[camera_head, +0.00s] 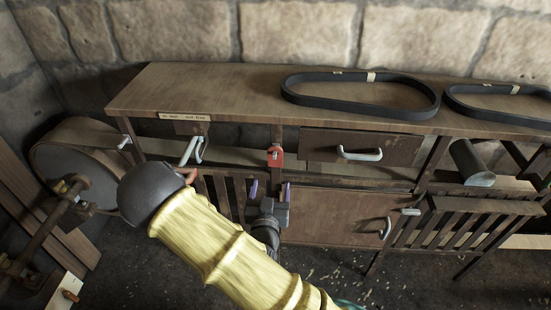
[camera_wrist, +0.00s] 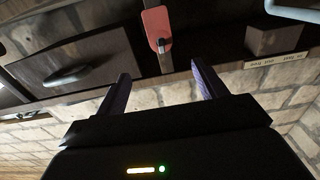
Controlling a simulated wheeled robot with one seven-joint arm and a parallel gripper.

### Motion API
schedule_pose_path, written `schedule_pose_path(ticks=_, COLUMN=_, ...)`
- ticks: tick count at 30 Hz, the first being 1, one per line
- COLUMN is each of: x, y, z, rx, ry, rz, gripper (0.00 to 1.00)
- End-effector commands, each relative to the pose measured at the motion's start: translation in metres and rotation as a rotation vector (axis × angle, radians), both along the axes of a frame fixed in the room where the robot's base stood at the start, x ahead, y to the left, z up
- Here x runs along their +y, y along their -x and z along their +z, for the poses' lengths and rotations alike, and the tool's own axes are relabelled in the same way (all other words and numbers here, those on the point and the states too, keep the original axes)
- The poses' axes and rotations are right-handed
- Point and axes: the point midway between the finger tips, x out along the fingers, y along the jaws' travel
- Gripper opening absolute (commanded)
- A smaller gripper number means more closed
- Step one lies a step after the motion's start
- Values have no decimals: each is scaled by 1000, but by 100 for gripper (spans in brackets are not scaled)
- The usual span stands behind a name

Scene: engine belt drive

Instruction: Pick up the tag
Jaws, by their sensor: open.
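The red tag (camera_head: 275,159) hangs at the front of the wooden workbench, between the label strip and the closed drawer. In the wrist view the tag (camera_wrist: 156,22) is at the top centre, with a small metal piece at its end. My gripper (camera_head: 270,188) is open and empty, its two purple fingers apart. In the head view it is just below the tag, with the fingers pointing up towards the bench. In the wrist view the tag lies beyond the gap between the fingertips (camera_wrist: 160,71), not touching them.
A closed drawer (camera_head: 345,147) with a pale handle is right of the tag, above a cabinet door (camera_head: 330,225). Black belts (camera_head: 360,96) lie on the bench top (camera_head: 235,85). A label strip (camera_head: 184,116) is on the bench edge. A large wheel (camera_head: 85,165) stands at left.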

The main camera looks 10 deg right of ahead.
Motion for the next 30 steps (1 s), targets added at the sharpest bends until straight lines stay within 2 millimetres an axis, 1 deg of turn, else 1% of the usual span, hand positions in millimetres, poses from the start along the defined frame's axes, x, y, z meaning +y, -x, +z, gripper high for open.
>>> schedule_pose_path(ticks=5, x=-1, y=-2, z=-1, rx=-1, ry=-2, rz=-2, gripper=71)
schedule_pose_path(ticks=11, x=-4, y=-13, z=-5, rx=-2, ry=-5, rz=-2, gripper=71)
schedule_pose_path(ticks=17, x=-10, y=-25, z=-5, rx=-1, ry=-4, rz=-5, gripper=71)
schedule_pose_path(ticks=18, x=-13, y=-33, z=1, rx=0, ry=-2, rz=-5, gripper=71)
schedule_pose_path(ticks=19, x=-15, y=-39, z=2, rx=0, ry=-1, rz=-6, gripper=71)
schedule_pose_path(ticks=30, x=-34, y=-100, z=2, rx=1, ry=0, rz=-4, gripper=71)
